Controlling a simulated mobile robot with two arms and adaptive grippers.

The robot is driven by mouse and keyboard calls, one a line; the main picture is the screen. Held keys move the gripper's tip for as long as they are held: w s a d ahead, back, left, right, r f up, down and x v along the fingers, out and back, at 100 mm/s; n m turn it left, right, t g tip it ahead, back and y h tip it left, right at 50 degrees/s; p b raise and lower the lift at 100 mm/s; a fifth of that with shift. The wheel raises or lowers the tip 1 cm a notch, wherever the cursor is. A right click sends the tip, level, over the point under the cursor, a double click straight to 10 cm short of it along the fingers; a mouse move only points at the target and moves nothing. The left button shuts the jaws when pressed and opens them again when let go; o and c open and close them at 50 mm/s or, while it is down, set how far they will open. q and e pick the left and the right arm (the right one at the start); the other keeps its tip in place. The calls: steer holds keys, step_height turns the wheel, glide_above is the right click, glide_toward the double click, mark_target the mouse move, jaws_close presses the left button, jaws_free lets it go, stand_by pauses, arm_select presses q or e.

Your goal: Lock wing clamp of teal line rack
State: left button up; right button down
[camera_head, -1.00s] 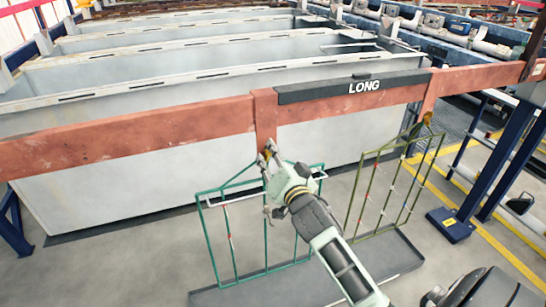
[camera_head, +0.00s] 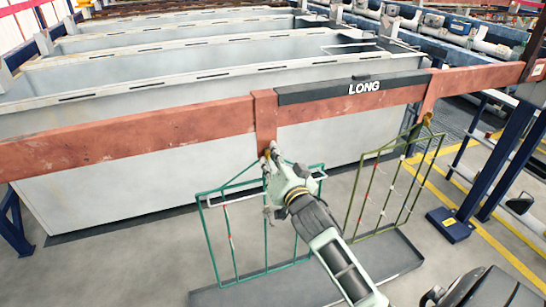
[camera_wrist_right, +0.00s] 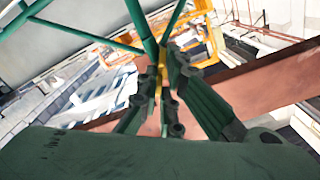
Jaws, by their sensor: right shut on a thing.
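The teal line rack (camera_head: 208,232) hangs by its top from the copper-coloured bar (camera_head: 150,126). Its wing clamp (camera_head: 267,153), a small yellow-brown piece, sits at the bar's upright block and is mostly hidden by my fingers. In the right wrist view a yellow part (camera_wrist_right: 163,66) shows between the fingers where the teal rods (camera_wrist_right: 147,25) meet. My right gripper (camera_head: 272,152) is shut on the wing clamp; it also fills the right wrist view (camera_wrist_right: 168,88). The clamp's exact turn cannot be made out. My left gripper is out of view.
An olive rack (camera_head: 393,185) hangs to the right from its own clamp (camera_head: 428,118). A grey drip tray (camera_head: 400,262) lies below both racks. Large grey tanks (camera_head: 200,70) stand behind the bar. A blue post (camera_head: 510,155) stands at the right. Floor at the left is clear.

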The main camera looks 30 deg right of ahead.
steer(key=n+p, duration=0.2)
steer(key=n, duration=0.1)
steer(key=shift+r+n, duration=0.1)
steer(key=shift+n, duration=0.2)
steer(key=shift+a+n+p, duration=0.1)
steer(key=shift+n+p, duration=0.35)
steer(key=shift+n, duration=0.85)
steer(key=c, duration=1.9)
jaws_free()
steer(key=shift+c, duration=0.2)
steer(key=shift+s, duration=0.2)
steer(key=v, duration=1.1)
steer(key=shift+s+a, duration=0.2)
steer(key=shift+s, duration=0.1)
